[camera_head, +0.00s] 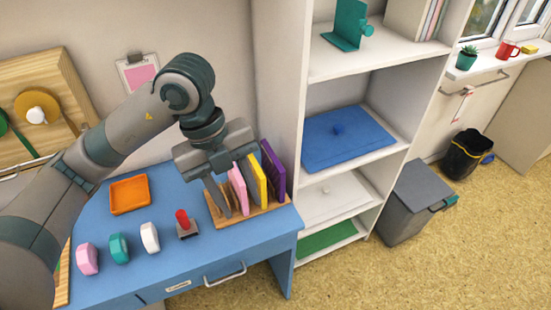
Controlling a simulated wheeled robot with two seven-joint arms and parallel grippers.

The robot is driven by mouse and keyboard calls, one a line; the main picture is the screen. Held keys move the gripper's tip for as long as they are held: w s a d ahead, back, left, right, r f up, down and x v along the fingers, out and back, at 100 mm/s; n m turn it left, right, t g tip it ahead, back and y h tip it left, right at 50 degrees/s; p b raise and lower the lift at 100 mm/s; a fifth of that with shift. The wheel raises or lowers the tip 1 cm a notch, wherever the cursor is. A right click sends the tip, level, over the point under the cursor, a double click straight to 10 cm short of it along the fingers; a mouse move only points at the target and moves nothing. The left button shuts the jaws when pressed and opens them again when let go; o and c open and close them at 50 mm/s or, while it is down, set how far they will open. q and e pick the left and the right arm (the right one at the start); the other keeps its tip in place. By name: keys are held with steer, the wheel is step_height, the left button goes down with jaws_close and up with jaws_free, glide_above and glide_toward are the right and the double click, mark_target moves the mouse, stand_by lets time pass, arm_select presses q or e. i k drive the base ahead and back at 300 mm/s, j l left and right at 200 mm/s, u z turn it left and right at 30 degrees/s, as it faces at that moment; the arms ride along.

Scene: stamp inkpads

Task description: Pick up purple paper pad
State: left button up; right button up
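The purple paper pad (272,170) stands upright at the right end of a wooden rack (275,207) on the blue desk. A yellow pad (257,180) and a pink pad (238,188) stand to its left in the same rack. My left gripper (228,180) points down over the rack's left and middle part, to the left of the purple pad and apart from it. It looks open. A grey upright piece at its left is a finger or another pad; I cannot tell which. The other finger is partly hidden among the pads. My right gripper is not in view.
A red-handled stamp (183,225) and white (150,238), teal (119,248) and pink (87,259) items line the desk's front. An orange tray (130,195) lies behind them. A white shelf (295,120) stands close right of the rack. A grey bin (415,200) is farther right.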

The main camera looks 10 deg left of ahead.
mark_target(277, 173)
steer(key=i, duration=0.85)
